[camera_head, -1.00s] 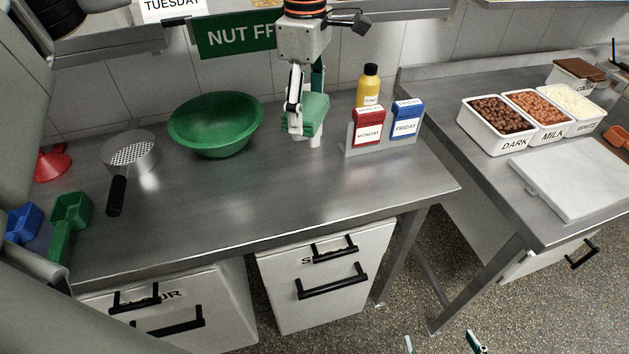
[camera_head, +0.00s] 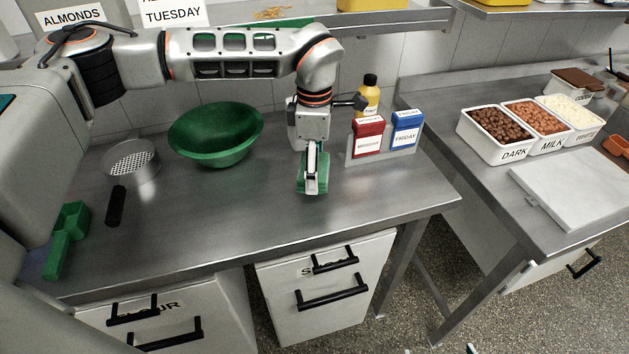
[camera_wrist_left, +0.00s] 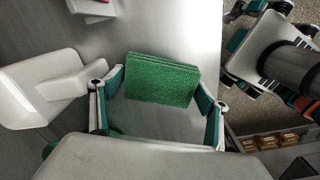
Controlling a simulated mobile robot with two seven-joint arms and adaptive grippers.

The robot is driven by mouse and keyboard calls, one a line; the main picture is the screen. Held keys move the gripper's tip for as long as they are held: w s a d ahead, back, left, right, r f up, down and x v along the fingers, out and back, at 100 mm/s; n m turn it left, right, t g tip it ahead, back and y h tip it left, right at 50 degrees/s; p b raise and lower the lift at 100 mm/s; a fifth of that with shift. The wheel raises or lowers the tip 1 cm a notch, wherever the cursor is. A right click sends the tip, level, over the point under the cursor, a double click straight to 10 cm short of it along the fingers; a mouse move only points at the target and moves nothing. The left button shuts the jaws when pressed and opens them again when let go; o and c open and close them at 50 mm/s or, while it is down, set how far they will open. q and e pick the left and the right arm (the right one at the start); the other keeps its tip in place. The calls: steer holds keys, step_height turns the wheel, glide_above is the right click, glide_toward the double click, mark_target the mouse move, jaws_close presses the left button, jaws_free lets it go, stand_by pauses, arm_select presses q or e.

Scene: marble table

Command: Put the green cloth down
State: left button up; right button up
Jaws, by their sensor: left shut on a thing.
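The green cloth (camera_head: 316,187) is a folded, thick pad in my left gripper (camera_head: 312,180), low over the front middle of the steel counter. In the left wrist view the cloth (camera_wrist_left: 162,80) lies between the two fingers of my left gripper (camera_wrist_left: 160,97), its layered edge showing. I cannot tell whether the cloth touches the counter. At the bottom edge of the head view only a small tip of my right gripper (camera_head: 470,349) shows, so its opening cannot be judged.
A green bowl (camera_head: 216,133) stands left of the cloth. A rack with red (camera_head: 367,137) and blue (camera_head: 405,132) boxes stands to the right, a yellow bottle (camera_head: 367,98) behind. A sieve (camera_head: 132,160) and green scoop (camera_head: 66,240) lie left. The counter's front middle is clear.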

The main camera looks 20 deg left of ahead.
arm_select(q)
steer(key=shift+f, duration=2.45)
steer(key=shift+f, duration=0.1)
steer(key=o, duration=1.2)
step_height(320, 180, up, 12)
steer(key=shift+r, duration=0.15)
